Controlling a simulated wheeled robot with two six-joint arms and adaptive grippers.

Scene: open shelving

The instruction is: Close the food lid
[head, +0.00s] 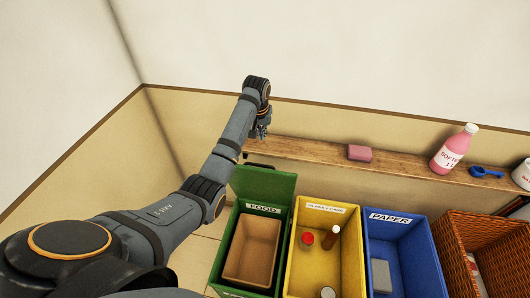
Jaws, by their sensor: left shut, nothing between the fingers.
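The green food bin (238,227) stands below the shelf, left of the yellow bin, with a white FOOD label. Its green lid (270,184) stands open, raised at the back, with a dark handle (260,166) at its top edge. A brown inner container (255,247) sits in the bin. My left arm reaches over from the left. My left gripper (262,131) is shut and empty, above and beyond the lid near the shelf's left end, apparently apart from the lid. Part of the bin's left side is close to my arm. My right gripper is out of view.
A yellow bin (352,222) holds a few containers, and a blue PAPER bin (425,260) holds a grey block. A wicker basket (478,222) stands at the right. The wooden shelf (310,151) carries a pink block (360,153), a pink bottle (450,152) and a blue scoop (485,172).

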